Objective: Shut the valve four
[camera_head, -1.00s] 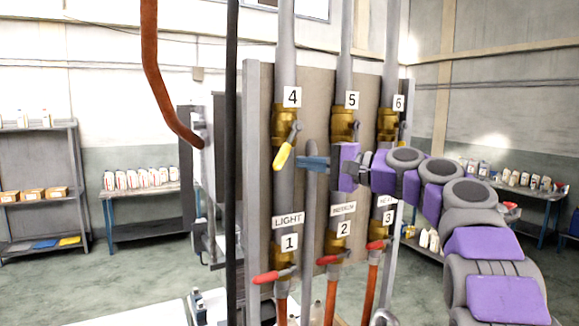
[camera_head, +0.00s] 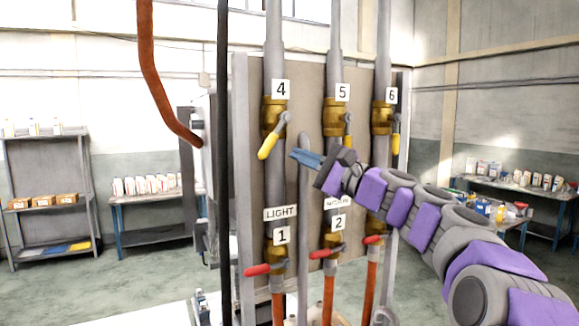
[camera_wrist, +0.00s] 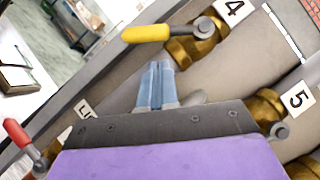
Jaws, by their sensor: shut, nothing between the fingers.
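Valve four is a brass valve (camera_head: 274,114) on the left upper pipe, under the label 4 (camera_head: 281,89). Its yellow handle (camera_head: 268,146) slants down and left in the head view. My gripper (camera_head: 294,153), with blue fingers, is shut and empty just right of the handle, apart from it. In the wrist view the handle (camera_wrist: 146,34) lies above the fingertips (camera_wrist: 159,64), with a gap between. The brass body of valve four (camera_wrist: 192,45) is above and right of the fingers.
Valve five (camera_head: 336,117) and valve six (camera_head: 382,118) stand to the right, with yellow handles hanging down. Below are red-handled valves, such as valve 1 (camera_head: 264,269). A grey vertical pipe (camera_head: 304,240) rises near my gripper. An orange hose (camera_head: 152,75) hangs at left.

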